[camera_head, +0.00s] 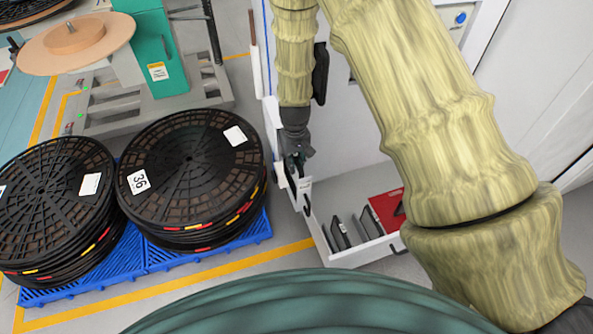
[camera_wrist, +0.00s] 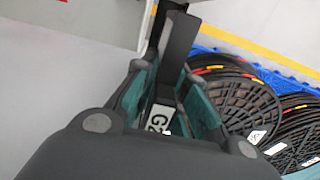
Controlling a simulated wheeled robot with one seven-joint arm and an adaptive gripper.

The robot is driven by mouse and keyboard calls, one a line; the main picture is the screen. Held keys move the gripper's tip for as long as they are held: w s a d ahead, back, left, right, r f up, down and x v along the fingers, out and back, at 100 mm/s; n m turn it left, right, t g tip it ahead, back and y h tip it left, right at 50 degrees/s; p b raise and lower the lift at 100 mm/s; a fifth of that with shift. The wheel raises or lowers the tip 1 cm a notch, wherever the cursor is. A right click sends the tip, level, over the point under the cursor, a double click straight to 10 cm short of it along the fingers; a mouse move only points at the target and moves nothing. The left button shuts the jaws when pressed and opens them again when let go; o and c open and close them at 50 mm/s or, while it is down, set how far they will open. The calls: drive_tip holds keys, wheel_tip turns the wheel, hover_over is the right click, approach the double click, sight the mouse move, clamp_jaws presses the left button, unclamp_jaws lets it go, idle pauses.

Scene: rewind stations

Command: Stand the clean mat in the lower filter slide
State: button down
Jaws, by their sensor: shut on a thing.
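My gripper (camera_head: 298,168) is shut on a dark, narrow piece (camera_wrist: 179,42) with a white label reading what looks like "G2" (camera_wrist: 159,119). The teal fingers show on both sides of it in the wrist view. I cannot tell whether this piece is the mat or a handle. In the head view my gripper is beside the white cabinet front, above the left end of an open white slide (camera_head: 362,255). Inside the slide stand a dark framed panel (camera_head: 340,232) and a second dark panel (camera_head: 370,226), both tilted. Which is a filter mat is unclear.
A red board (camera_head: 386,211) lies at the slide's right end. The white cabinet (camera_head: 352,130) rises behind. Cable reels (camera_head: 190,170) on a blue pallet (camera_head: 155,257) stand to the left. A strip of floor between pallet and slide is clear.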

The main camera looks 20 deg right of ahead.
drive_tip(key=shift+s+d+f, duration=0.1)
drive_tip(key=shift+f, duration=1)
drive_tip(key=shift+s+d+f, duration=0.1)
drive_tip(key=shift+f, duration=1)
drive_tip(key=shift+f, duration=0.15)
drive_tip(key=c, duration=1.5)
unclamp_jaws()
drive_tip(key=shift+w, duration=0.1)
drive_tip(key=shift+o, duration=0.2)
wheel_tip(320, 180, up, 12)
drive_tip(key=shift+r+p, duration=0.15)
drive_tip(key=shift+p, duration=0.15)
